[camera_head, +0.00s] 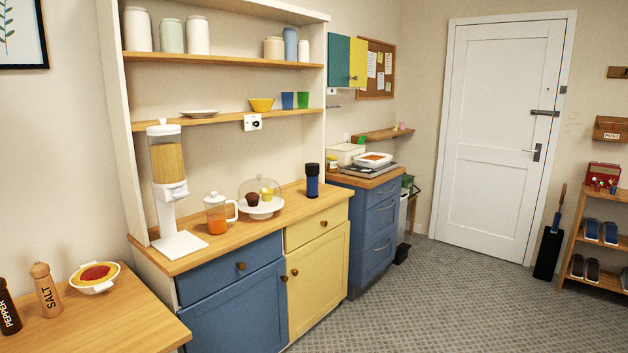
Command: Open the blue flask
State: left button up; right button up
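A blue flask (312,187) with a dark, nearly black top stands upright on the wooden counter, near its right end. Its top appears to be on. It stands to the right of a white cake stand and apart from it. Neither of my grippers shows in the head view.
On the counter (215,251) stand a cereal dispenser (169,185), a jug of orange drink (217,214) and a domed cake stand (261,209). Shelves with jars and cups hang above. A table (95,322) is at the lower left. The floor (440,290) on the right is clear.

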aim_at(312, 182)
jog(key=i+l, duration=0.25)
jog(key=i, duration=0.25)
jog(key=i+l+u, duration=0.15)
jog(key=i, duration=0.35)
jog(key=i+l, duration=0.4)
jog(key=i+j+u, duration=0.05)
jog(key=i, duration=0.05)
